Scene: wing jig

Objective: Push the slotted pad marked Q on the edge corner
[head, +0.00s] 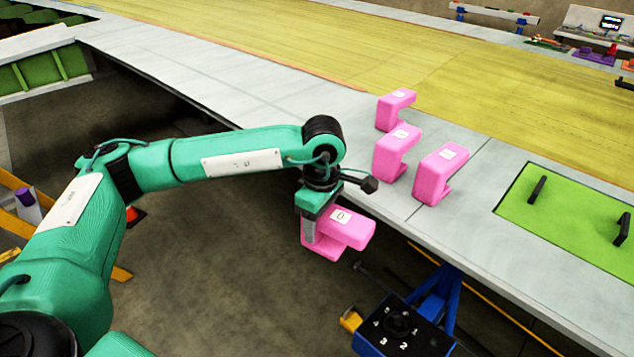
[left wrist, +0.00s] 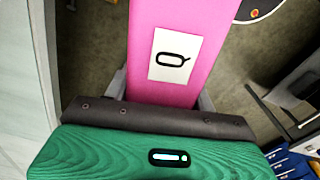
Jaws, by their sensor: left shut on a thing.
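My left gripper (head: 308,232) is shut on the pink slotted pad marked Q (head: 350,233), which hangs over the open floor in front of the pale grey edge strip (head: 440,228). A gap shows between pad and strip in the head view. In the left wrist view the pad (left wrist: 180,20) runs up from between the fingers, with its white Q label facing the camera. The grey edge (left wrist: 22,100) is at the left of that view. The pad's slot is mostly hidden by the gripper. I cannot tell which spot is the edge corner. My right gripper is not in view.
Three other pink slotted pads (head: 394,110) (head: 396,152) (head: 440,174) stand on the grey strip. A green panel with black handles (head: 570,215) lies to their right. A blue stand with a numbered black top (head: 400,325) is below the edge. Yellow sheeting (head: 330,45) covers the surface behind.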

